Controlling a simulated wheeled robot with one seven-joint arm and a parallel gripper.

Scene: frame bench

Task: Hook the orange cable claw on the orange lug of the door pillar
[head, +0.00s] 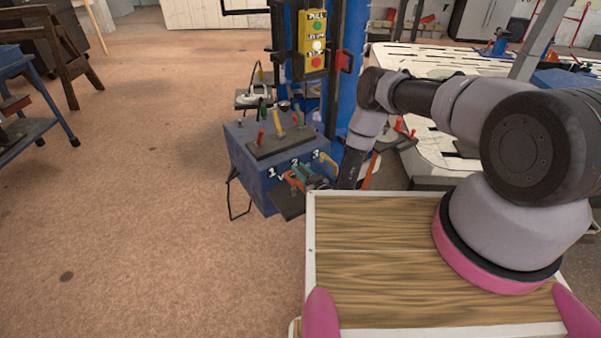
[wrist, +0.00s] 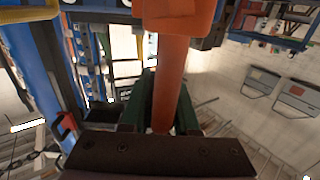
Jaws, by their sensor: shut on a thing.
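In the head view my gripper (head: 299,175) is at the front of a blue cabinet, beside the numbers 1 and 2. It appears shut on the orange cable claw (head: 291,181), which looks small there. In the wrist view the claw (wrist: 166,85) stands large and upright, with a wide orange block at its top and a round shaft below. The green fingers of my gripper (wrist: 160,112) are on either side of the shaft. The lower end of the claw is hidden behind the dark gripper body. I cannot make out the orange lug or the door pillar for certain.
The blue cabinet (head: 243,157) has coloured levers on top and a yellow hook (head: 328,160) near the number 3. A blue post (head: 345,95) with a yellow control box (head: 312,40) rises behind it. A white slotted bench (head: 430,150) stands right. Open floor lies left.

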